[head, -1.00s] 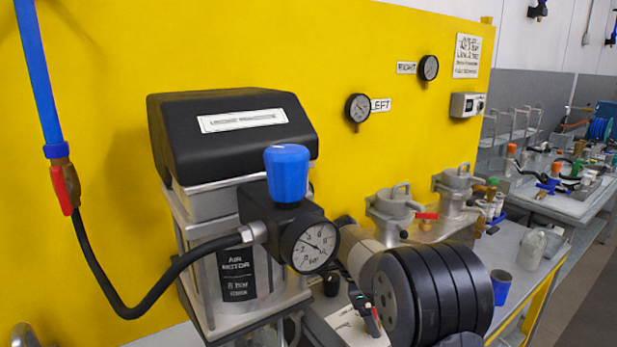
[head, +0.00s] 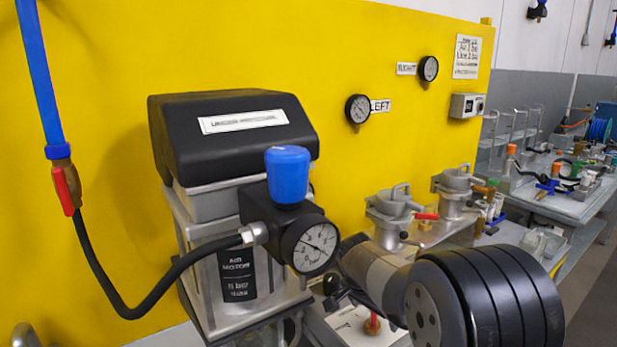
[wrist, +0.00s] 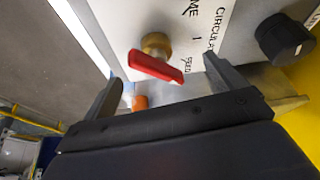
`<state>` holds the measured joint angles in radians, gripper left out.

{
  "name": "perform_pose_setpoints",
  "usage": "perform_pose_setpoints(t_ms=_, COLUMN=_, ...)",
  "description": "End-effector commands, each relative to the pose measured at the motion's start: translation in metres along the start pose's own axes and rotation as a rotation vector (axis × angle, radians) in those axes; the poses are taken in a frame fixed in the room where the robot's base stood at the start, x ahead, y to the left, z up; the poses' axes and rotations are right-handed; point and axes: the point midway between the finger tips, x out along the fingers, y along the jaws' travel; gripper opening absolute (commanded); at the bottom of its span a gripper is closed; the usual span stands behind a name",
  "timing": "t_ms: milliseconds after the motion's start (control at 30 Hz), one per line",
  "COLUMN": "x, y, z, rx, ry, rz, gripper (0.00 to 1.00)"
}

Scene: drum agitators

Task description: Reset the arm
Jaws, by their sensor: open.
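My gripper (wrist: 161,68) is open, its two dark fingers apart. In the wrist view, a red lever on a brass valve (wrist: 158,62) shows beyond and between the fingers, with no visible contact. The same red lever (head: 372,323) stands on the pale labelled panel (head: 348,322) in the head view, below my arm. My arm stretches across the lower right of the head view.
A pressure gauge (head: 315,248) and blue knob (head: 287,174) sit on the air motor unit, near my gripper. A black hose (head: 150,300) hangs at left. Lidded metal pots (head: 394,204) stand behind my arm. A black knob (wrist: 284,38) is at right in the wrist view.

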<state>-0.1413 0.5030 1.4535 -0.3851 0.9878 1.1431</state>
Motion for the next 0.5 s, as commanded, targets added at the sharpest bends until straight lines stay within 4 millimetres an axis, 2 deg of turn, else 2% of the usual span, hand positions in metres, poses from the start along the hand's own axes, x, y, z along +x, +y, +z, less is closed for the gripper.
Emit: perform_pose_setpoints(t_ms=500, x=-0.0026, y=0.0033, z=-0.0018, rx=-0.336, ry=-0.002, rz=-0.139, gripper=0.91)
